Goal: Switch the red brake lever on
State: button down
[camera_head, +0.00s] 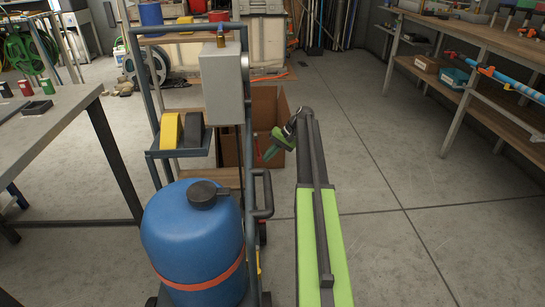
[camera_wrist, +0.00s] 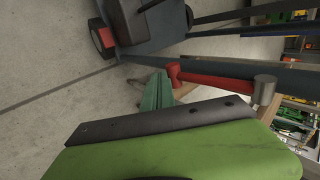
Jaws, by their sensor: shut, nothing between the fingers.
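The red brake lever (camera_wrist: 215,80) shows in the wrist view as a red bar. It runs from a grey round pivot (camera_wrist: 265,90) at the right to a thicker red end at the left, along a dark frame post. My gripper (camera_wrist: 158,88) shows as green fingers, shut and empty, close beside the lever's free end. I cannot tell whether they touch. In the head view my gripper (camera_head: 269,153) is right of the cart's frame, in front of a cardboard box. A small red sliver there may be the lever, mostly hidden behind the frame.
The cart carries a blue tank (camera_head: 195,245), a grey box (camera_head: 222,90) and a shelf with yellow and black blocks. A workbench (camera_head: 60,125) stands at the left and shelving (camera_head: 480,50) at the right. The floor (camera_head: 400,190) right of my arm is clear.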

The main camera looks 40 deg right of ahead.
jog(key=shift+w+a+f, duration=0.25)
jog(key=shift+w+a, duration=0.05)
jog(key=shift+a, duration=0.15)
dwell(0.5)
jog(key=s+d+r+p, duration=0.3)
jog(key=s+d, duration=0.4)
jog(key=d, duration=0.4)
jog(key=shift+d+r, duration=0.15)
jog(key=shift+d, duration=0.2)
